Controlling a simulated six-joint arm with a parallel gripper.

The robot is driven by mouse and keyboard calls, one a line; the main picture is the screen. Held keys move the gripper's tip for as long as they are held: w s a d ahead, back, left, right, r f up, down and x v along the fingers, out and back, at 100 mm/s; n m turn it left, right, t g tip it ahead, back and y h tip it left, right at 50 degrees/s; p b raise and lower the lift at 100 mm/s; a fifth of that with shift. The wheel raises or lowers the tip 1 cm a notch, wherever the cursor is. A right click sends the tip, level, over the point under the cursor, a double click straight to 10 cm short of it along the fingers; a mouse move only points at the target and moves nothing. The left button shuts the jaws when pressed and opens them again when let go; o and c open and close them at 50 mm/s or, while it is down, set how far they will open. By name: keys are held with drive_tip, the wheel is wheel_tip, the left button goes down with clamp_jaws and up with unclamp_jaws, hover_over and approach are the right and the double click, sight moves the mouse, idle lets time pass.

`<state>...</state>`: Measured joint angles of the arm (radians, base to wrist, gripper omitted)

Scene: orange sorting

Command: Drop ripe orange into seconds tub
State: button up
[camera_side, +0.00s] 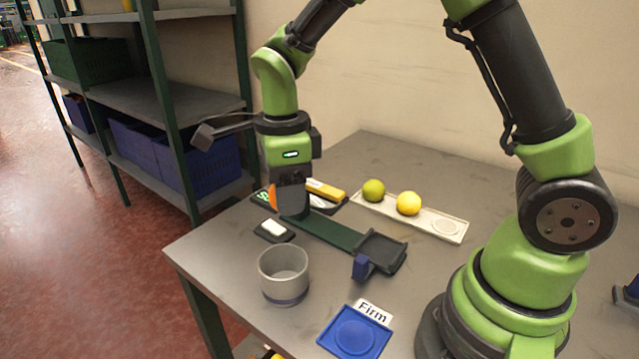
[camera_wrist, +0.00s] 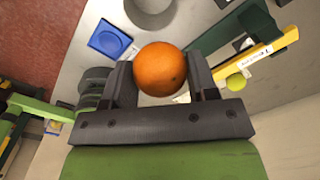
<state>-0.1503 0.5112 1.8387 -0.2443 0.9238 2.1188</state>
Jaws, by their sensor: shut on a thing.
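The orange (camera_wrist: 160,69) sits between the two dark fingers of my gripper (camera_wrist: 163,85) in the wrist view, and the gripper is shut on it. In the side view only a sliver of the orange (camera_side: 272,197) shows at the left of my gripper (camera_side: 290,205), which hangs over the far-left part of the table. A round pale grey tub (camera_side: 267,267) with a blue band stands in front of the gripper, near the table's front edge. It is open at the top and looks empty. No label on it is readable.
A blue dish (camera_side: 342,345) with a "Firm" card lies right of the tub. A dark green stand (camera_side: 335,232) with a black plate lies between tub and tray. Shelves stand at left.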

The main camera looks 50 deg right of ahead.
drive_tip(key=shift+f, duration=2.9)
drive_tip(key=o, duration=1)
drive_tip(key=shift+r, duration=0.15)
wheel_tip(320, 180, up, 9)
drive_tip(key=shift+r, duration=0.35)
